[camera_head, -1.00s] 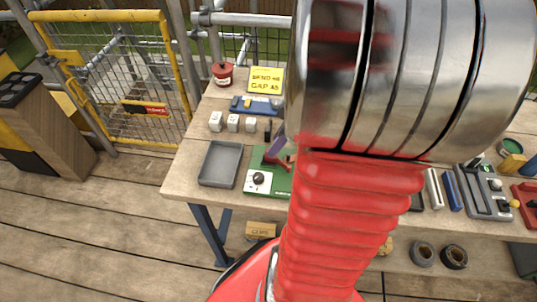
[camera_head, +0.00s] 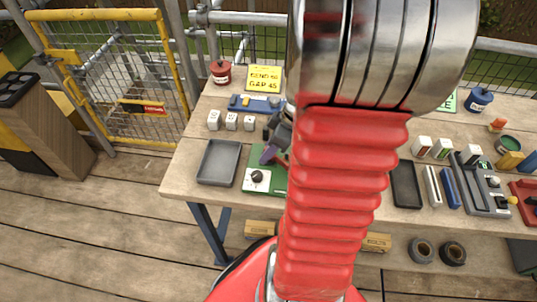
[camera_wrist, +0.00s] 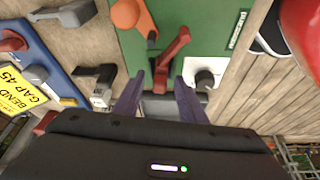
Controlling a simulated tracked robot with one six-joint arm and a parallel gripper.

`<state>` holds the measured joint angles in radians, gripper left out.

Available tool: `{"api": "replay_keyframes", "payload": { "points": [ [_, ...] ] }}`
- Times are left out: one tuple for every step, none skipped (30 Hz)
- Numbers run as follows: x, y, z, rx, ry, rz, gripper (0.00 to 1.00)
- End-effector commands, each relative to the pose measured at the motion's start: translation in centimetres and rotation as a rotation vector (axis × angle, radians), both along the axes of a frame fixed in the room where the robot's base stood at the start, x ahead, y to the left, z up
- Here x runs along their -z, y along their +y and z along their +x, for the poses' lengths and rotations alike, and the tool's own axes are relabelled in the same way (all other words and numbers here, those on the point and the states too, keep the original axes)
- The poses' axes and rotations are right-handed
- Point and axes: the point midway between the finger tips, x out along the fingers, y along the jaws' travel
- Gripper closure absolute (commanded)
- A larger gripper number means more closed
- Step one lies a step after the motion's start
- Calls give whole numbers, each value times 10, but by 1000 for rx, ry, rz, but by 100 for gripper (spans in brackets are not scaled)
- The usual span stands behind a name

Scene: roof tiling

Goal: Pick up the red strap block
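I cannot single out the red strap block for certain. In the head view, small white blocks with coloured bands (camera_head: 442,148) stand on the right of the bench, too small for me to tell which band is red. In the head view, my gripper (camera_head: 270,153) is partly behind my arm.
A grey tray (camera_head: 219,163) lies left of the green board. Several plain white blocks (camera_head: 231,121) stand behind it, near a yellow sign (camera_head: 264,79). A dark tray (camera_head: 405,185) lies right of my arm. My red arm hides the bench's middle.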

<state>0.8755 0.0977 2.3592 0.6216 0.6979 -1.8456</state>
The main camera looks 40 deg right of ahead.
Motion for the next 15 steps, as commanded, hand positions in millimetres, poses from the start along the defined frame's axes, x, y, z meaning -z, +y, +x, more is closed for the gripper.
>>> {"api": "replay_keyframes", "payload": {
  "points": [
    [0,0,0,0,0,0,62],
    [0,0,0,0,0,0,62],
    [0,0,0,0,0,0,62],
    [0,0,0,0,0,0,62],
    [0,0,0,0,0,0,62],
    [0,0,0,0,0,0,65],
    [0,0,0,0,0,0,67],
    [0,0,0,0,0,0,69],
    [0,0,0,0,0,0,72],
    [0,0,0,0,0,0,74],
    [0,0,0,0,0,0,76],
    [0,0,0,0,0,0,79],
    [0,0,0,0,0,0,81],
    [0,0,0,0,0,0,83],
    [0,0,0,0,0,0,86]
  ]
}}
